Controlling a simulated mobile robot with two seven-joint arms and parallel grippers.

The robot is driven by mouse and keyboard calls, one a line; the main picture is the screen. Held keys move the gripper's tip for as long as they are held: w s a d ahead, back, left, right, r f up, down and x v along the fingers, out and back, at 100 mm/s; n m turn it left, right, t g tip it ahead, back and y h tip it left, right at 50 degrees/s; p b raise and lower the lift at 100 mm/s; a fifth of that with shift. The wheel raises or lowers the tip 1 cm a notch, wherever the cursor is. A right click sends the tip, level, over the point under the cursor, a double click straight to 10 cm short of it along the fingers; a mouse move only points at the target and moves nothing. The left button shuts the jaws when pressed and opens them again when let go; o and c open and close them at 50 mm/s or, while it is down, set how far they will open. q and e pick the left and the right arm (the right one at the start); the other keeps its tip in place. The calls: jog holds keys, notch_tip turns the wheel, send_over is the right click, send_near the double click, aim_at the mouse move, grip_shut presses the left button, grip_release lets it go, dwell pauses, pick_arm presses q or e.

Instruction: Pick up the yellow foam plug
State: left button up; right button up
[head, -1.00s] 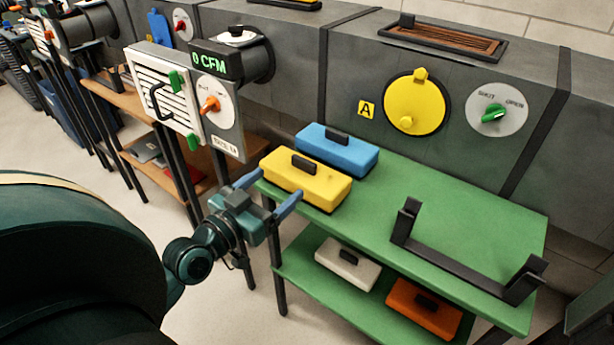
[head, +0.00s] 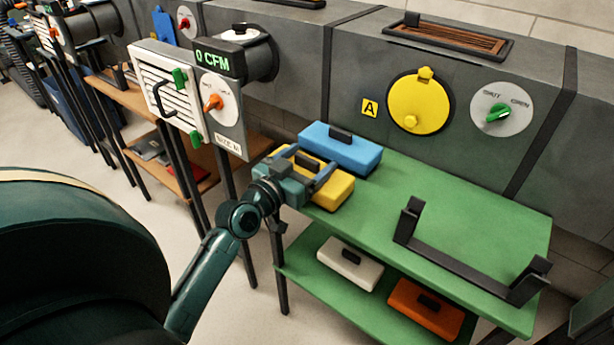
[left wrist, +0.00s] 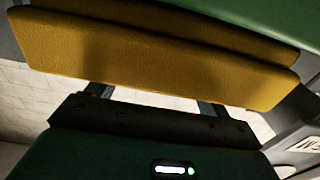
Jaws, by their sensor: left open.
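The yellow foam plug (head: 336,192) lies on the green top shelf at its left end, in front of the blue foam plug (head: 342,148). My left gripper (head: 308,167) is open, reaching over the yellow plug from the left front and hiding much of it, including its black handle. I cannot tell whether the fingers touch the plug. In the left wrist view the yellow plug's long side (left wrist: 150,55) fills the upper part, and the fingertips are hidden behind it. My right gripper is not in view.
The green cart (head: 450,230) bears a black cradle (head: 455,262) on the right; its top middle is clear. White (head: 350,265) and orange (head: 425,308) plugs lie on the lower shelf.

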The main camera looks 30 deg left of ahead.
pick_arm(q)
jog(key=shift+c, duration=0.4)
jog(key=c, duration=1.1)
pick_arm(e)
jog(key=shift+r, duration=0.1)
